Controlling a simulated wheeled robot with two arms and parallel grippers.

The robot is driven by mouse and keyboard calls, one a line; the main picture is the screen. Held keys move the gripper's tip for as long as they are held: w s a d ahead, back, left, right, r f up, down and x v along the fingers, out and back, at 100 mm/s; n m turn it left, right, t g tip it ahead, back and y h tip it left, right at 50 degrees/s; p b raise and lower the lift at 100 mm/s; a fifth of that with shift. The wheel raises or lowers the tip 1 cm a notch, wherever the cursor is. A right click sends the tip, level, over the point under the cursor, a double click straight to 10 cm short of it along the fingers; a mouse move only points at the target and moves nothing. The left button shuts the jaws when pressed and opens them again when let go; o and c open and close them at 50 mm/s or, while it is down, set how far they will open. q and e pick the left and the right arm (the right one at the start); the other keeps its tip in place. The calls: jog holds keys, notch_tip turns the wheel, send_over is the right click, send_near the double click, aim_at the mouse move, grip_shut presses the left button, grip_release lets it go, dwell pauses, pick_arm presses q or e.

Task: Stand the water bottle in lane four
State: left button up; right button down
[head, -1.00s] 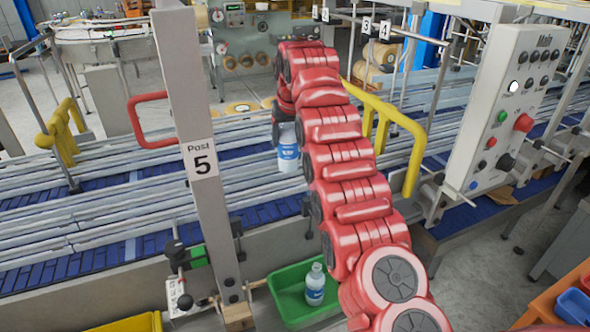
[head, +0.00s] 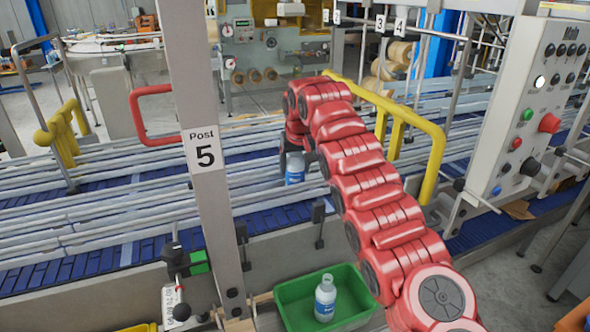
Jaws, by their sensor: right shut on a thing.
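A water bottle (head: 294,172) with a blue and white label is in my right gripper (head: 295,160), over the railed conveyor lanes. The bottle looks upright, with its lower part down among the rails. The gripper's dark fingers are around its upper part, and my red right arm hides the top. I cannot tell which lane it is in or whether its base touches the belt. Small tags 3 (head: 381,23) and 4 (head: 400,26) hang at the back right. My left gripper is not in view.
A second bottle (head: 325,299) stands in a green bin (head: 289,297) at the front. The grey Post 5 (head: 196,110) rises left of my arm. A yellow rail (head: 432,165) and a control panel (head: 527,110) stand to the right. The metal guide rails (head: 100,220) run across the blue belts.

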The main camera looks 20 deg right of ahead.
jog(key=shift+w+f, duration=0.2)
jog(key=shift+s+f, duration=0.1)
jog(key=shift+s, duration=0.05)
jog(key=shift+c, duration=0.2)
grip_release()
